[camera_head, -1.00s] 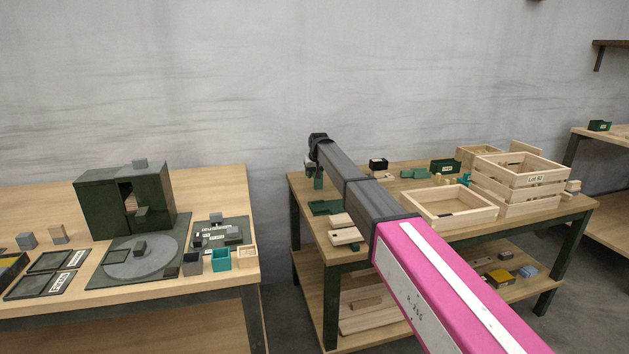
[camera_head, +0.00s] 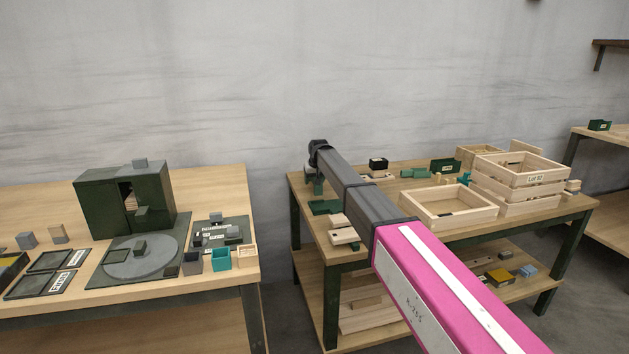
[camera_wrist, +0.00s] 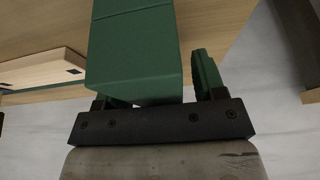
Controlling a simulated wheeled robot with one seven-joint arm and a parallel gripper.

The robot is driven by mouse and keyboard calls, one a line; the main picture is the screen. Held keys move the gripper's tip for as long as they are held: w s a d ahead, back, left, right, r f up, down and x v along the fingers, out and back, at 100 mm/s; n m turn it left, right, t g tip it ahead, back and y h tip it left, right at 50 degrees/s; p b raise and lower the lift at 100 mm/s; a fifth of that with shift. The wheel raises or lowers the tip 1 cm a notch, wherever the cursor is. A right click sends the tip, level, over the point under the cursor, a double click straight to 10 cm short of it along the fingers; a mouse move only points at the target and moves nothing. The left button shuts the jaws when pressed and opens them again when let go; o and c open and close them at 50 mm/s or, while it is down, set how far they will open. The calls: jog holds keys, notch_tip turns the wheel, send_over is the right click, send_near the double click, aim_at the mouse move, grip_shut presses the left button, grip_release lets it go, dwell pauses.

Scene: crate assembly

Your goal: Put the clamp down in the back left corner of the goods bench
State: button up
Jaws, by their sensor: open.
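The clamp, seen as a green block (camera_wrist: 135,60), stands between the fingers of my gripper (camera_wrist: 158,85) in the wrist view. My gripper is open. There is a clear gap between the block and the right finger; the left finger is mostly hidden behind the block. In the head view my gripper (camera_head: 316,182) points down over the back left corner of the goods bench (camera_head: 300,196). The green there is small, and I cannot tell clamp from fingers, nor whether the clamp touches the bench top.
A dark green flat piece (camera_head: 325,207) and wooden blocks (camera_head: 343,236) lie just in front of my gripper. An open wooden frame (camera_head: 450,222) and stacked crates (camera_head: 520,184) stand further right. Another bench (camera_head: 215,187) with a dark green cabinet (camera_head: 100,205) is at left.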

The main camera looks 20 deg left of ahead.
jog(key=v, duration=1.2)
jog(key=shift+r, duration=0.1)
